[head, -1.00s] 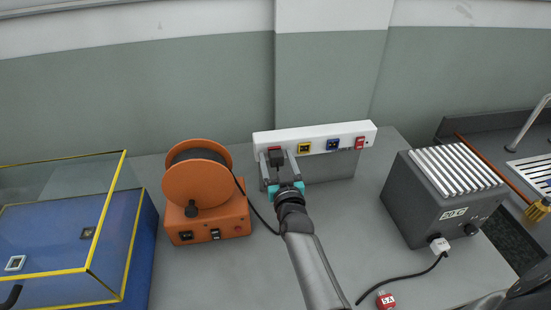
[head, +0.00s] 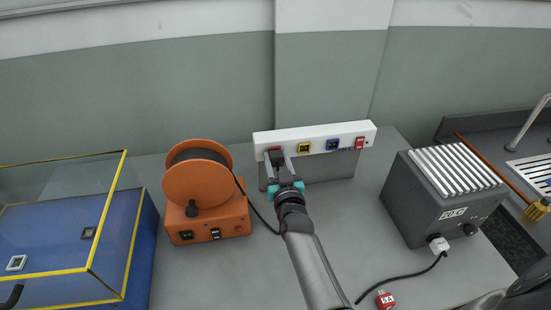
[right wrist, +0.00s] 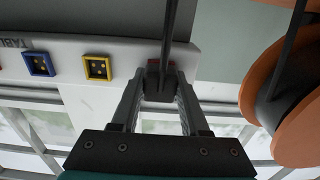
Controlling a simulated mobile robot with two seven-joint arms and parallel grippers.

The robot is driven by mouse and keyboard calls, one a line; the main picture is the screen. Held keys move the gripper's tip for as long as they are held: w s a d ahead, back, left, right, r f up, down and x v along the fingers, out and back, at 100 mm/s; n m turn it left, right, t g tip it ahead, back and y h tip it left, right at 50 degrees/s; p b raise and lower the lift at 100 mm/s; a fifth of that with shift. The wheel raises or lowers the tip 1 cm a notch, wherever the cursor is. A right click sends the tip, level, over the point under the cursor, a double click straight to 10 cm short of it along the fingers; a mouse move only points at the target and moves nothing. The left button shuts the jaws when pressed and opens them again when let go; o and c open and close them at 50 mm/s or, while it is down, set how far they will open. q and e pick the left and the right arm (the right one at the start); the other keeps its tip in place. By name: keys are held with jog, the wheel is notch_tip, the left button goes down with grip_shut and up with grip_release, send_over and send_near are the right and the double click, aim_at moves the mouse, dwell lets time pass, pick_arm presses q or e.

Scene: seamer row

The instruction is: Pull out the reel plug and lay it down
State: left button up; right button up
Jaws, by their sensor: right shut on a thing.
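The reel plug (right wrist: 160,82) is a small black plug at the red socket (head: 274,150) at the left end of a white socket strip (head: 315,133). In the right wrist view it sits against the red-rimmed socket, with a dark cable running up from it. My right gripper (head: 279,160) is shut on the plug, one finger on each side; the right wrist view shows the fingers (right wrist: 160,98) too. The fingers hide part of the plug, so how deep it sits cannot be told. My left gripper is not in view.
An orange cable reel (head: 198,180) stands left of my arm, its black cable running down behind the arm. A blue glazed box (head: 135,245) is at far left. A grey heater-like box (head: 440,205) and a red plug (head: 385,300) are at right. Grey bench (head: 345,225) is clear between.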

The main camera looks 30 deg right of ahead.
aim_at(277, 163)
grip_shut()
jog(key=shift+s, duration=0.1)
jog(key=shift+s+a+p, duration=0.1)
jog(key=shift+s+p, duration=0.1)
jog(key=shift+p, duration=0.1)
jog(key=shift+s+a, duration=0.1)
jog(key=shift+s, duration=0.35)
jog(key=shift+p+v, duration=1.45)
jog(key=shift+v, duration=0.8)
